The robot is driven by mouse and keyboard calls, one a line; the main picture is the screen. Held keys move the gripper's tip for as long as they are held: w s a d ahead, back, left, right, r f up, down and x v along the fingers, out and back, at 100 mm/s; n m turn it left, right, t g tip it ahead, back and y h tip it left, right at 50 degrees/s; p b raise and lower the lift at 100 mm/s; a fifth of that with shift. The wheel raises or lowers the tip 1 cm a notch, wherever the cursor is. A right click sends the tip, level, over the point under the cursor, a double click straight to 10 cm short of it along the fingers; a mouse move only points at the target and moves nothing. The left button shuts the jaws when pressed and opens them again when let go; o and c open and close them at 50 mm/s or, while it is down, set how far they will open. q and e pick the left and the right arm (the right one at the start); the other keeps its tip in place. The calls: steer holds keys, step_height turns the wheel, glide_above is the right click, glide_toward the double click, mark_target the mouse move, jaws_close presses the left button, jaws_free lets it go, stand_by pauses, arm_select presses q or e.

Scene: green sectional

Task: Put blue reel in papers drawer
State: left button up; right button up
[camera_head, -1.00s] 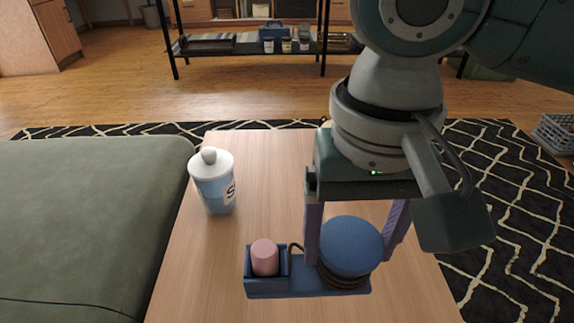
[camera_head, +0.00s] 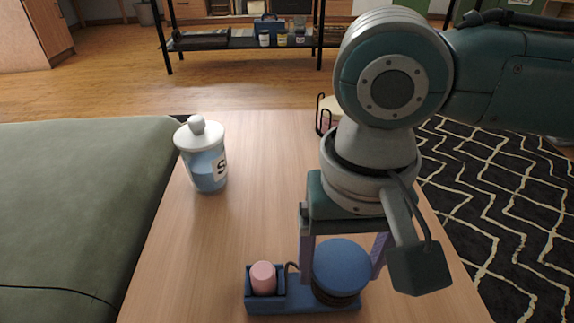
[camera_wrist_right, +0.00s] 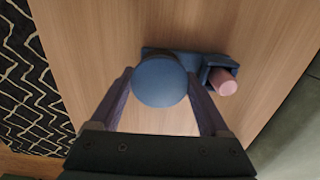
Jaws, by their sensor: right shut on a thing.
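The blue reel (camera_head: 341,266) is a round blue disc with a dark coiled band under it. It is joined to a blue base (camera_head: 300,307) with a small open box (camera_head: 249,291) at its left, which holds a pink cylinder (camera_head: 263,277). My right gripper (camera_head: 341,262) points down, its purple fingers on either side of the reel and closed on it. In the wrist view the reel (camera_wrist_right: 160,83) sits between the fingertips over the table. Whether it is clear of the table I cannot tell. My left gripper is out of view. No papers drawer can be made out.
A blue jar with a white lid (camera_head: 207,165) stands on the wooden table (camera_head: 250,150), left of my right arm. A green sofa (camera_head: 70,210) borders the table at left. A black wire holder (camera_head: 324,115) is at the table's far end. A black shelf (camera_head: 240,45) stands beyond.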

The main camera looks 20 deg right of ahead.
steer(key=o, duration=1.3)
steer(key=shift+c, duration=0.2)
